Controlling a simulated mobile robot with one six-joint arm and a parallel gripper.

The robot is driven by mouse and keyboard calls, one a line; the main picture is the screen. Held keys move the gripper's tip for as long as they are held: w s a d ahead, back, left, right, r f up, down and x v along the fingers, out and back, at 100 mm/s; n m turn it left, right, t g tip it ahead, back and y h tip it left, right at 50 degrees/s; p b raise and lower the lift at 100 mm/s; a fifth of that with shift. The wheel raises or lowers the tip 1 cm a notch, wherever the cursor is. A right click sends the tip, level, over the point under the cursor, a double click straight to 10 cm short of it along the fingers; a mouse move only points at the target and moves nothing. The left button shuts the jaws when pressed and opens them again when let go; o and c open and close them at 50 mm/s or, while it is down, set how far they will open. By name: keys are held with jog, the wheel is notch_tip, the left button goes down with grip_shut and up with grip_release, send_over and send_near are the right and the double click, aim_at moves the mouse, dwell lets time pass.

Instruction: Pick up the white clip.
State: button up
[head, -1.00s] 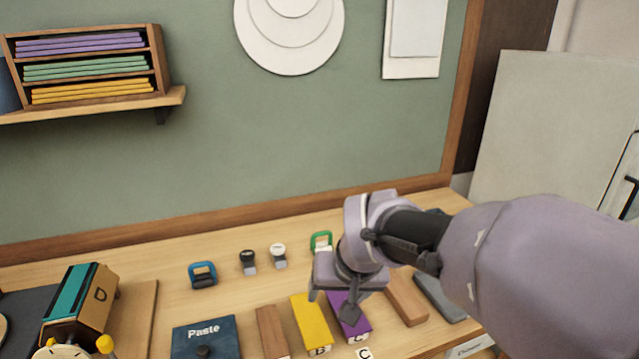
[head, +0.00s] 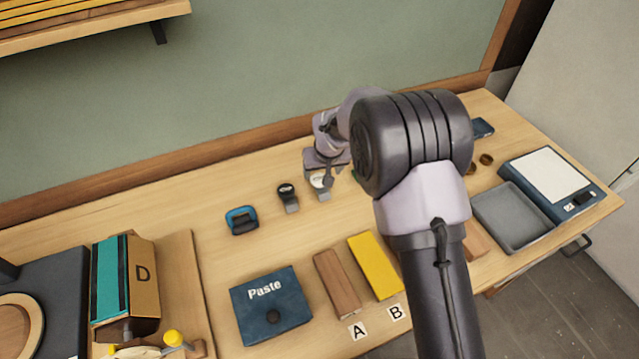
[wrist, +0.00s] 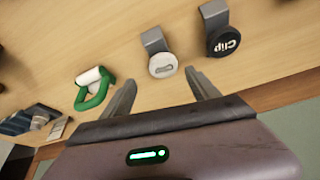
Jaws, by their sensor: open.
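The white clip (head: 319,181), a round white disc on a grey tab, lies on the bench just below my gripper (head: 323,170) in the head view. In the wrist view the white clip (wrist: 163,65) sits between and just beyond the tips of my gripper (wrist: 160,80). My gripper is open and empty, with a finger toward each side of the disc. I cannot tell its exact height above the clip.
A black clip (wrist: 224,40) lies beside the white one. A green-handled item with a white roll (wrist: 95,88) is on the other side. A blue-handled item (head: 242,220), a Paste box (head: 270,305) and a yellow block (head: 375,265) are on the bench (head: 215,250).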

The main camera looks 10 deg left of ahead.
aim_at(319, 178)
jog(key=x, duration=0.1)
jog(key=b+x, duration=0.1)
jog(key=x, duration=0.3)
jog(key=shift+s+a+f, duration=0.25)
jog(key=shift+s+a, duration=0.05)
jog(key=shift+a, duration=0.05)
jog(key=shift+r, duration=0.15)
jog(key=c, duration=1.4)
